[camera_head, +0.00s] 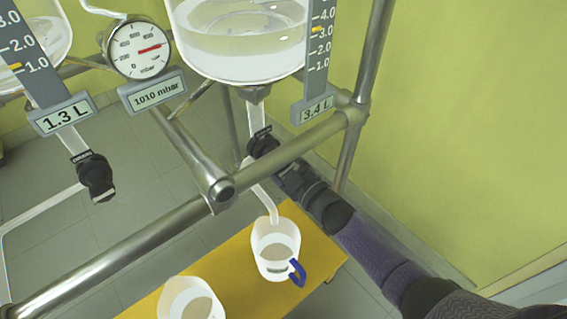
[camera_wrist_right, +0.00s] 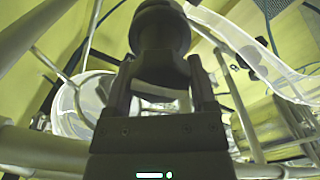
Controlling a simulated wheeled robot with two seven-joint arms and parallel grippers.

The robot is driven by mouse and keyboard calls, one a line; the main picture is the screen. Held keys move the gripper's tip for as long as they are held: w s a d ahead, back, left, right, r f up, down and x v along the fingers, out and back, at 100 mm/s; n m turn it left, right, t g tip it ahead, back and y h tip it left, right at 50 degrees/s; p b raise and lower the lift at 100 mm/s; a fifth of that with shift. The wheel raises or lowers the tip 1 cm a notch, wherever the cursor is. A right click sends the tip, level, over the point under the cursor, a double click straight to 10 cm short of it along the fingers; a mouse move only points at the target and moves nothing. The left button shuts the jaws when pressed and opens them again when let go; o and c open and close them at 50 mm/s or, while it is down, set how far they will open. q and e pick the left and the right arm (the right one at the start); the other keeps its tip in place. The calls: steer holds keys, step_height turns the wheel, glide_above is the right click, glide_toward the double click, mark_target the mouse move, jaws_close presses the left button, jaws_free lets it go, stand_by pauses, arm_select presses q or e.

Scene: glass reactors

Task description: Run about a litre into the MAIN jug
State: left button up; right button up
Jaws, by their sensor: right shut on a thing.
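The right glass vessel (camera_head: 240,45) holds clear liquid, and its display (camera_head: 317,112) reads 3.4 L. Its outlet has a black valve (camera_head: 263,142). My right gripper (camera_head: 285,172) is at this valve; in the right wrist view my right gripper (camera_wrist_right: 165,88) is shut on a dark valve knob (camera_wrist_right: 160,65). A bent glass spout (camera_head: 266,203) ends over a white jug with a blue handle (camera_head: 262,262). Its label is too small to read, and I cannot tell whether liquid is running. A second white jug (camera_head: 177,292) is partly cut off below. My left gripper is not in view.
A yellow bench (camera_head: 322,262) carries both jugs. The left vessel's display (camera_head: 62,113) reads 1.3 L, with its own black valve (camera_head: 95,178) below. A gauge (camera_head: 139,48) has a 1010 mbar display (camera_head: 154,93). A metal rail (camera_head: 110,260) crosses in front.

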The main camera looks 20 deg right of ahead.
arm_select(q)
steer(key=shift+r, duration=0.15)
arm_select(e)
steer(key=shift+m, duration=0.8)
